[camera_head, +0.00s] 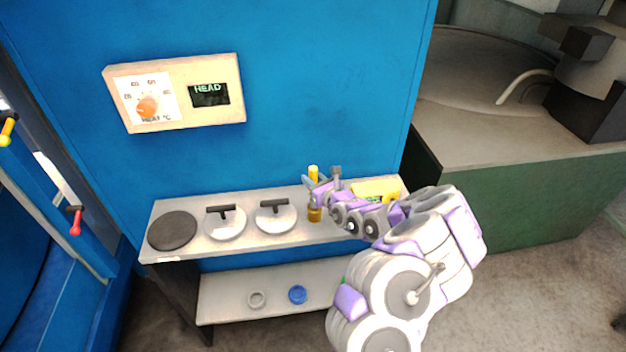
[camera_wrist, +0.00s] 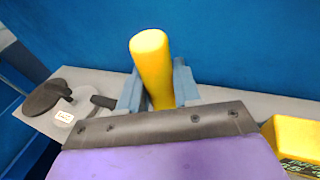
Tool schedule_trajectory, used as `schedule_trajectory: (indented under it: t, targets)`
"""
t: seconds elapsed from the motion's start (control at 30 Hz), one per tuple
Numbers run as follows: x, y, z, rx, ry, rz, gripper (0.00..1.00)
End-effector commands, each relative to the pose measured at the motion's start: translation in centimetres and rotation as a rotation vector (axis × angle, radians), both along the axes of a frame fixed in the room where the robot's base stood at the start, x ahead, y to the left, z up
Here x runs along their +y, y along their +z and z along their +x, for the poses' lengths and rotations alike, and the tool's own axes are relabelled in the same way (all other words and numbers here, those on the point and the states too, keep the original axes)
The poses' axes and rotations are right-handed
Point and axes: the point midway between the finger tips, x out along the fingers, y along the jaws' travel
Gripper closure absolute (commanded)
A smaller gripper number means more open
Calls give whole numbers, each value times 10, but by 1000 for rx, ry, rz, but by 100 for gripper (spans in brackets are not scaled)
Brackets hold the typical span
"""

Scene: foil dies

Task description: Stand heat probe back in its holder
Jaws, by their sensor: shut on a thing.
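The heat probe has a yellow handle (camera_head: 313,172) that stands roughly upright above my gripper (camera_head: 312,187). In the wrist view the yellow handle (camera_wrist: 152,65) is between the two blue-grey fingers of my gripper (camera_wrist: 157,90), which are shut on it. A small brass-coloured cup (camera_head: 315,214), which looks like the holder, is on the shelf top directly below my gripper. The probe's lower end is hidden by the gripper, so I cannot tell whether it is inside the cup. A yellow box with a dark display (camera_head: 377,189) lies right of the gripper, partly behind my arm.
The grey shelf top (camera_head: 185,251) also bears a dark disc (camera_head: 172,231) and two pale discs with black handles (camera_head: 225,222) (camera_head: 276,216). A blue wall panel (camera_head: 290,90) rises close behind. A white ring (camera_head: 257,299) and a blue ring (camera_head: 297,295) lie on the lower shelf.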

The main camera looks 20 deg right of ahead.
Motion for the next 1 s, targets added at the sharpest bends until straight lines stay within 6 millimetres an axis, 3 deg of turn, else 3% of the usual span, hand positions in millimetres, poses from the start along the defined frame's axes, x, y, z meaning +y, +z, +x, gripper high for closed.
schedule_trajectory:
  t: [1.0]
  targets:
    - [-6, 1, 0, -1, 0, 0, 100]
